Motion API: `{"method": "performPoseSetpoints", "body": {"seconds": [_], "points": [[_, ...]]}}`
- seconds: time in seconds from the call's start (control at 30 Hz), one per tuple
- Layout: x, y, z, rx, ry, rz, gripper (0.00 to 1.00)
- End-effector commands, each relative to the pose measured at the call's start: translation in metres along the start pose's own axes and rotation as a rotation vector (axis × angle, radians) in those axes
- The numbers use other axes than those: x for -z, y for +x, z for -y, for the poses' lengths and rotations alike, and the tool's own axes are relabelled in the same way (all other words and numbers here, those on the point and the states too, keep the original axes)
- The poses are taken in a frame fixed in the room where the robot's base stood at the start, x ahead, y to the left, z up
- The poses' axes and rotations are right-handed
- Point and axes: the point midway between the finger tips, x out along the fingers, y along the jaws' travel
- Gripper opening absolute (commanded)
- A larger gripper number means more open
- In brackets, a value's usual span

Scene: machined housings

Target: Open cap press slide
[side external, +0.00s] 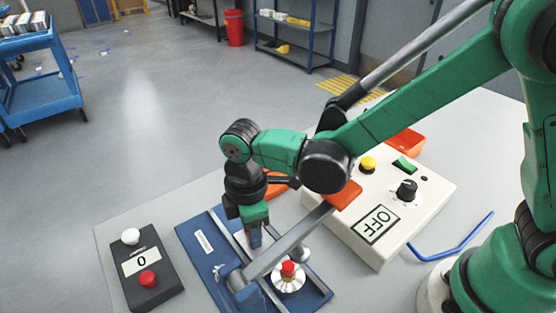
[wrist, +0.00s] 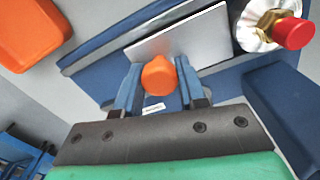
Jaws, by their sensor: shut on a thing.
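The cap press has a blue base (side external: 195,250) with a small white label, and a flat silver slide plate (wrist: 180,42) on it. My gripper (wrist: 158,88) is shut on an orange knob (wrist: 158,74) by the plate's edge; the knob sits between the two blue fingers. In the side view my gripper (side external: 254,240) points down onto the press, and the fingers hide the knob there. A brass and silver fitting with a red cap (side external: 288,268) stands on the press to the right; it also shows in the wrist view (wrist: 294,32).
A grey press lever (side external: 290,240) with an orange grip (side external: 343,196) slants close beside my gripper. A white control box (side external: 430,190) reading OFF stands behind right. A dark counter box (side external: 140,270) showing 0 lies left. A blue bent rod (side external: 455,240) lies at right.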

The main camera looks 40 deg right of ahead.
Motion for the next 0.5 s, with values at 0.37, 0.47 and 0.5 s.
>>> {"method": "performPoseSetpoints", "body": {"seconds": [0.37,0.47,0.5], "points": [[0.023,0.0,-0.082,-0.001,0.002,-0.004,0.0],[0.026,0.0,-0.091,-0.001,-0.001,-0.004,0.0],[0.026,0.0,-0.092,-0.001,-0.001,-0.005,0.0]]}}
